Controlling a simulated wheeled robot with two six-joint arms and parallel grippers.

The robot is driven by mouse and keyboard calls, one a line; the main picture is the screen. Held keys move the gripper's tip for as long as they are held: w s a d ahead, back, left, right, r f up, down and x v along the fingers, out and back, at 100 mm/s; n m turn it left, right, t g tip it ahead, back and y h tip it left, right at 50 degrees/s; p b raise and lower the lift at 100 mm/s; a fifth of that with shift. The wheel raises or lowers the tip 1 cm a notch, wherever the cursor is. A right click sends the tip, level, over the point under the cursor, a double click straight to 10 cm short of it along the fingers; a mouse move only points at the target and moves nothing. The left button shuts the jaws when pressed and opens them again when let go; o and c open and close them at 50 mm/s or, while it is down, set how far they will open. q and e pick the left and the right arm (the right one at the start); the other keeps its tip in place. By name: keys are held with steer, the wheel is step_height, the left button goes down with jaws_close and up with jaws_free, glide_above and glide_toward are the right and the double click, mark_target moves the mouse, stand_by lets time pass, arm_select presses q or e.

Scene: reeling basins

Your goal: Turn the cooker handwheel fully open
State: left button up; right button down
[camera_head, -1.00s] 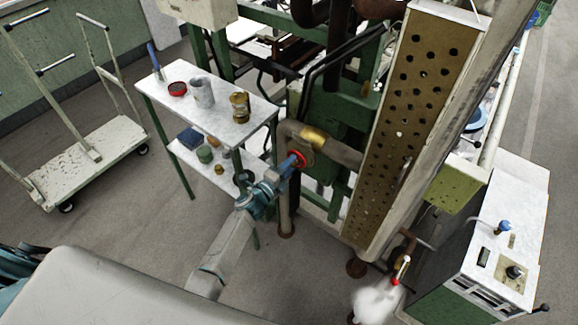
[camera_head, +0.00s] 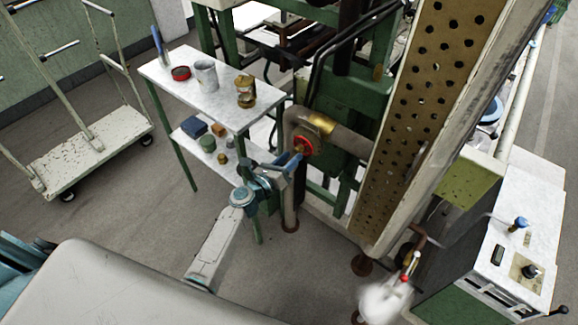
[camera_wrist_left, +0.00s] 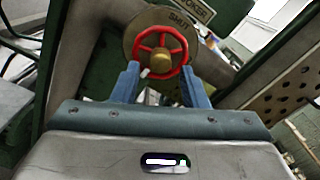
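The red handwheel (camera_head: 305,145) with a brass hub sits on a pipe fitting beside the green machine frame. In the left wrist view the handwheel (camera_wrist_left: 161,53) faces me, in front of a round plate with partly readable lettering. My left gripper (camera_head: 292,163) is just below and left of the wheel in the head view. In the left wrist view its two blue fingers (camera_wrist_left: 161,72) are apart, one on each side of the wheel's lower half, with nothing held between them. I cannot tell whether the tips touch the rim. My right gripper is not in view.
A white-topped table (camera_head: 215,92) with cans and tins stands left of the wheel. A long perforated panel (camera_head: 425,110) slopes at the right. A white cabinet (camera_head: 515,235) with knobs stands lower right. A white cloud (camera_head: 385,300) is near a red-tipped valve. A trolley (camera_head: 95,150) is far left.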

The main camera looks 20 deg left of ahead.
arm_select(q)
steer(key=m+b, duration=0.2)
steer(key=m, duration=0.3)
steer(key=shift+f+m, duration=0.1)
steer(key=shift+m, duration=0.3)
steer(key=shift+w+d, duration=0.2)
steer(key=shift+w, duration=0.35)
steer(key=shift+x, duration=0.95)
steer(key=c, duration=0.9)
steer(key=shift+o, duration=0.2)
steer(key=n+p, duration=0.2)
steer(key=n, duration=0.1)
steer(key=r+n+p, duration=0.1)
steer(key=n+p, duration=0.1)
steer(key=n, duration=0.1)
steer(key=shift+n, duration=0.3)
steer(key=n+p, duration=0.6)
steer(key=n, duration=0.5)
steer(key=shift+f, duration=0.15)
steer(key=shift+f+n+p, duration=0.1)
steer(key=shift+n+p, duration=0.25)
steer(key=shift+n, duration=0.35)
steer(key=shift+f+n, duration=0.15)
steer(key=shift+n, duration=0.15)
steer(key=o, duration=0.9)
steer(key=shift+c, duration=0.2)
steer(key=p, duration=0.1)
glide_toward(297, 152)
steer(key=shift+x, duration=1.1)
